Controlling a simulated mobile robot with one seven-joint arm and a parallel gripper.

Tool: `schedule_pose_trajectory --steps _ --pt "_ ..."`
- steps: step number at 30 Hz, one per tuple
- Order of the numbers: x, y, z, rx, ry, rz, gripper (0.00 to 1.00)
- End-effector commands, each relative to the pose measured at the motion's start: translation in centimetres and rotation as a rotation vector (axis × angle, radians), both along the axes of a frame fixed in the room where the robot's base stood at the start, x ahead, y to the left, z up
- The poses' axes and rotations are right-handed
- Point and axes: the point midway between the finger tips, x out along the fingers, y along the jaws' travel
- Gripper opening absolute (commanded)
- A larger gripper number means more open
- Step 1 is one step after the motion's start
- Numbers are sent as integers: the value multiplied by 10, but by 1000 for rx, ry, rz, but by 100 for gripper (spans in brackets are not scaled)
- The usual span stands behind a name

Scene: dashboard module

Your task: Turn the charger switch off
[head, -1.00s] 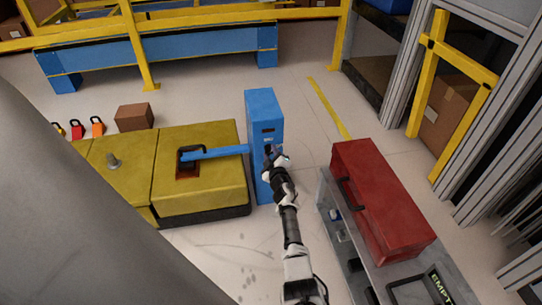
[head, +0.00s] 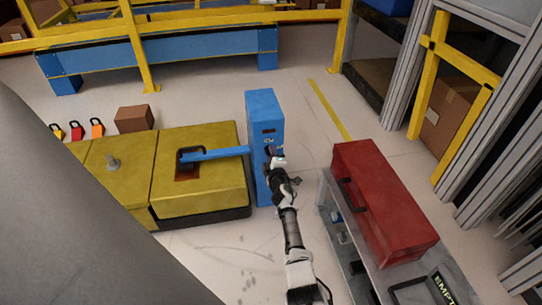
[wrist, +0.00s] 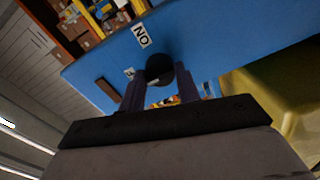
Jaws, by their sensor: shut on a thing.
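The charger is a tall blue box (head: 264,108) standing beside the yellow vehicle; its blue face (wrist: 225,45) fills much of the wrist view. The charger switch, a round black knob (wrist: 160,68), sticks out from that face. A white label (wrist: 142,36) reading ON appears turned around in the wrist view, and a second label (wrist: 129,74) is partly hidden by a finger. My gripper (wrist: 161,80) has one finger on each side of the knob and is shut on it. In the head view my gripper (head: 275,161) is at the charger's right side and hides the knob.
A red toolbox (head: 378,195) on a grey cart (head: 335,205) stands close to the right of my arm. Floor shows between the charger and cart.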

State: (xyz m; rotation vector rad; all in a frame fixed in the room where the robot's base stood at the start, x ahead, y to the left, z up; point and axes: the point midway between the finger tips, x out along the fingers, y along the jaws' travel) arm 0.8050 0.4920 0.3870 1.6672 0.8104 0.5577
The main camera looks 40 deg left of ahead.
Motion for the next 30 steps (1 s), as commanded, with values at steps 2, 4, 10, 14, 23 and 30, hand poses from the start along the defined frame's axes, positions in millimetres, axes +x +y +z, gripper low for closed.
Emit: schedule_pose_trajectory --steps 2,4,10,14,23,30 --pt "0 1 1 -2 -5 1 10" --pt "0 1 1 -2 -5 1 10" --pt "0 1 1 -1 -4 2 42" --pt "0 1 1 -1 -3 2 54" --pt "0 0 0 0 -1 1 54" --pt "-2 0 1 0 -1 1 54"
